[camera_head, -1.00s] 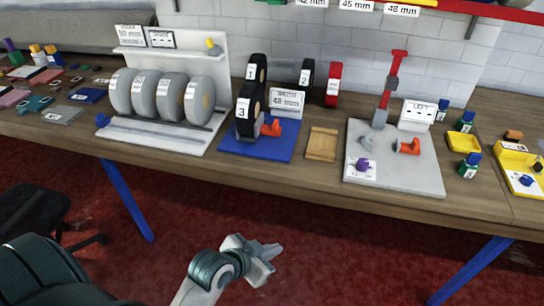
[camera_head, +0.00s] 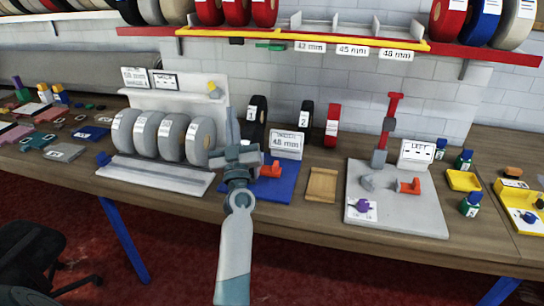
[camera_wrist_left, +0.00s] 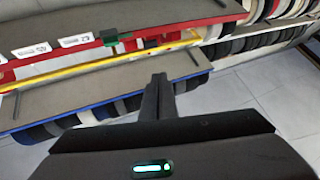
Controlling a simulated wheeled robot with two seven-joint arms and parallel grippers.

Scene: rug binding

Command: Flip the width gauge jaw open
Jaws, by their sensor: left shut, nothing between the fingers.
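My left gripper (camera_head: 228,116) is raised in front of the blue board (camera_head: 284,190), with its fingers pointing up, together and empty. In the left wrist view its fingers (camera_wrist_left: 158,84) show shut against the shelf behind. An orange piece (camera_head: 271,169) sits on the blue board, just right of the gripper, below a card reading 48 mm (camera_head: 286,143). Another orange piece (camera_head: 409,187) sits on the grey plate (camera_head: 420,218) by a red upright lever (camera_head: 390,118). I cannot tell for certain which part is the width gauge jaw. My right gripper is not in view.
Several grey rolls (camera_head: 145,135) stand in a white rack to the left. Black rolls and a red roll (camera_head: 332,126) stand at the back. A wooden tray (camera_head: 321,185) lies between board and plate. Overhead is a red shelf with a yellow bar (camera_head: 330,42).

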